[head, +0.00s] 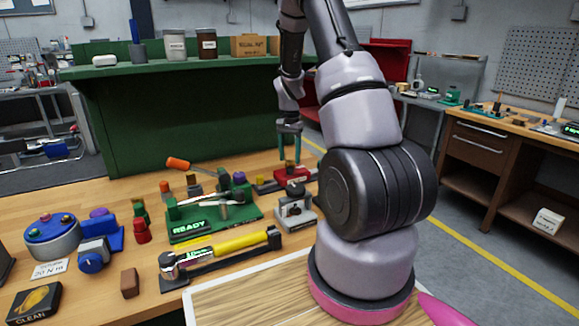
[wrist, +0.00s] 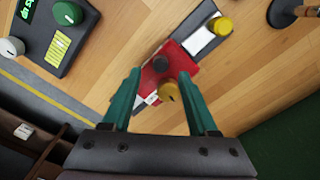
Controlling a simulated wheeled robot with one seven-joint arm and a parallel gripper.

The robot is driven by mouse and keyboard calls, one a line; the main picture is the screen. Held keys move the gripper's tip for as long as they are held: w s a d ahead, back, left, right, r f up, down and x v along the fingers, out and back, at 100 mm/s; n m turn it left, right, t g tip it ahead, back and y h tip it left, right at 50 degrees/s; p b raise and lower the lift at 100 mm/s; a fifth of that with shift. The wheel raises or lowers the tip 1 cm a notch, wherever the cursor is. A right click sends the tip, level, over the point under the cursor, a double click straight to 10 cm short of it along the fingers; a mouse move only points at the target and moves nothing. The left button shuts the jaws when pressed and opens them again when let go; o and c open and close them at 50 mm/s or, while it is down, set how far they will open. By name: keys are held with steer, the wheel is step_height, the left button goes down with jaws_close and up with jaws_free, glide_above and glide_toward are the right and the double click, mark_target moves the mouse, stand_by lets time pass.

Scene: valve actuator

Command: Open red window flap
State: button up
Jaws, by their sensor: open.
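A red block-like part (wrist: 184,62), most likely the red window flap, lies below my gripper in the wrist view. A black knob and a brass-coloured knob stand on or in front of it. In the head view a small red part (head: 298,174) shows on the bench under my gripper (head: 289,157). In the wrist view my gripper (wrist: 160,73) has its green fingers apart, on either side of the knobs, with nothing held. I cannot tell how high the fingertips are above the red part, or whether the flap is open or shut.
A yellow knob (wrist: 222,26) stands beside the red part. A green stand marked READY (head: 215,218), a metal block device (head: 295,212) and a yellow-handled tool (head: 235,243) are on the bench. A dark panel with a green knob (wrist: 67,13) lies at upper left in the wrist view.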

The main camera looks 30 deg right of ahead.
mark_target(289, 167)
steer(key=shift+f, duration=2.1)
jaws_close()
